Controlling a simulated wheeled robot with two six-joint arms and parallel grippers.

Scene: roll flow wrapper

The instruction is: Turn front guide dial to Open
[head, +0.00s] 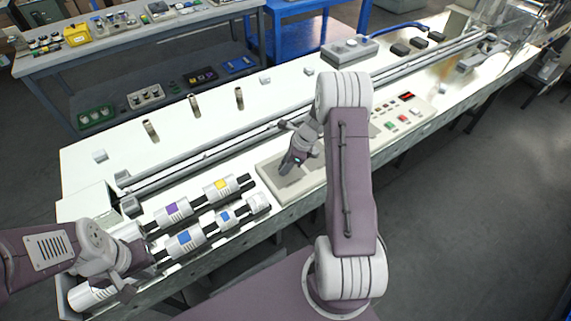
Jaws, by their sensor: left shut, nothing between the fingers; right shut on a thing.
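A beige panel (268,176) lies on the front part of the white machine bed. My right gripper (291,163) reaches down over this panel and is shut on a small part there. I take this part to be the front guide dial, but the fingers cover it. Its markings and pointer angle cannot be read. My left gripper (140,262) is shut and empty over the left end of the machine, beside the white rollers with coloured labels.
White rollers with purple (172,209), yellow (222,185) and blue labels stand left of the panel. A long rail (240,138) runs behind it. A button panel (405,117) is to the right, partly behind my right arm. A grey bench (150,50) stands behind.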

